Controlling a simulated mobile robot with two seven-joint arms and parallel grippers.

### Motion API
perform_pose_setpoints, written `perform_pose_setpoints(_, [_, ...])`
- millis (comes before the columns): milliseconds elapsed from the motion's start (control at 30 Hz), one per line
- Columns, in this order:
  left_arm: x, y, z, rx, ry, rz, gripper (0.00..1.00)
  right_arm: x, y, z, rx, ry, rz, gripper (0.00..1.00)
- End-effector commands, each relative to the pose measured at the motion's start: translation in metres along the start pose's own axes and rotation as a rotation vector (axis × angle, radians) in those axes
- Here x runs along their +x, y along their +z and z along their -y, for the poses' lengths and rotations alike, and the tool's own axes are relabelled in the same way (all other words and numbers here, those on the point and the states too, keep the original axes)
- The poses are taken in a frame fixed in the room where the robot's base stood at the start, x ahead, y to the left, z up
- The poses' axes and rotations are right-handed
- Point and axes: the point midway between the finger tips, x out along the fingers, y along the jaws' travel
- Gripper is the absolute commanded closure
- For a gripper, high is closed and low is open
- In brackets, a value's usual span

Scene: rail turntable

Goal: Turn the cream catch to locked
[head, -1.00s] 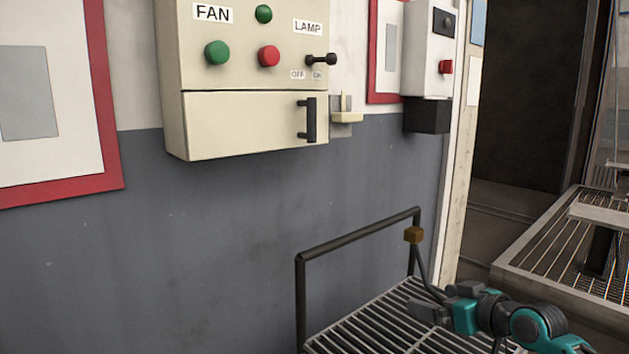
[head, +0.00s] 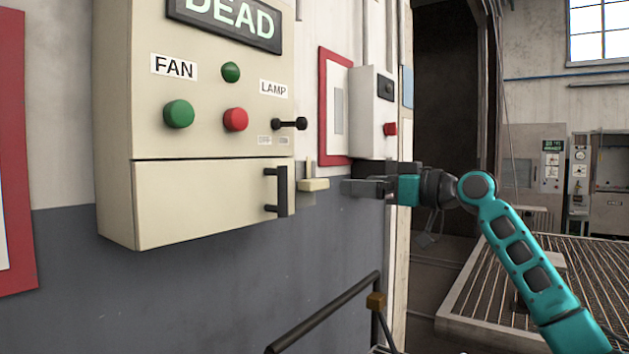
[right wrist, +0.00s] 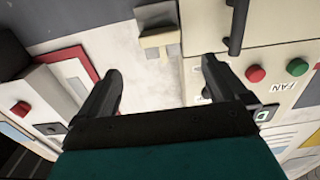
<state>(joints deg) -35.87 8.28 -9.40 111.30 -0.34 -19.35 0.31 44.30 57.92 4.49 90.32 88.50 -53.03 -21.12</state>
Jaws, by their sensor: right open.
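The cream catch (head: 313,185) is a small bar on the wall, just right of the cream box's lower door (head: 200,195). Its bar lies about level, with a thin upright piece behind it. My right gripper (head: 350,187) is open and empty, a little right of the catch at about the same height, apart from it. In the right wrist view the catch (right wrist: 157,38) shows beyond and between the two spread fingers (right wrist: 161,72). Any locked marking cannot be read. My left gripper is out of view.
The door's dark handle (head: 277,191) and the black lamp switch (head: 289,124) sit close left of the catch. A grey box with a red button (head: 372,115) is to the right. A dark handrail (head: 330,312) stands below.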

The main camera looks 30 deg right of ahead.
Motion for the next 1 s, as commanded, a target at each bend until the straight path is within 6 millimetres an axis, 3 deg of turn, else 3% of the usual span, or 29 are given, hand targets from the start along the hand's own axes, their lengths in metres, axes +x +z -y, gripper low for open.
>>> perform_pose_setpoints(300, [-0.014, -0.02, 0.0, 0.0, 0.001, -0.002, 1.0, 0.068, -0.004, 0.001, 0.003, -0.002, -0.002, 0.0])
perform_pose_setpoints(500, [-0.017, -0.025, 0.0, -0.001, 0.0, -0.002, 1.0, 0.096, -0.002, 0.0, 0.002, 0.0, 0.0, 0.0])
perform_pose_setpoints(933, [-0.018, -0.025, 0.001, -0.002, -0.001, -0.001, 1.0, 0.107, 0.001, 0.0, -0.001, 0.001, 0.002, 0.0])
perform_pose_setpoints(1000, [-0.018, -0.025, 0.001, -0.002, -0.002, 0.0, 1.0, 0.107, 0.001, 0.0, -0.001, 0.001, 0.002, 0.06])
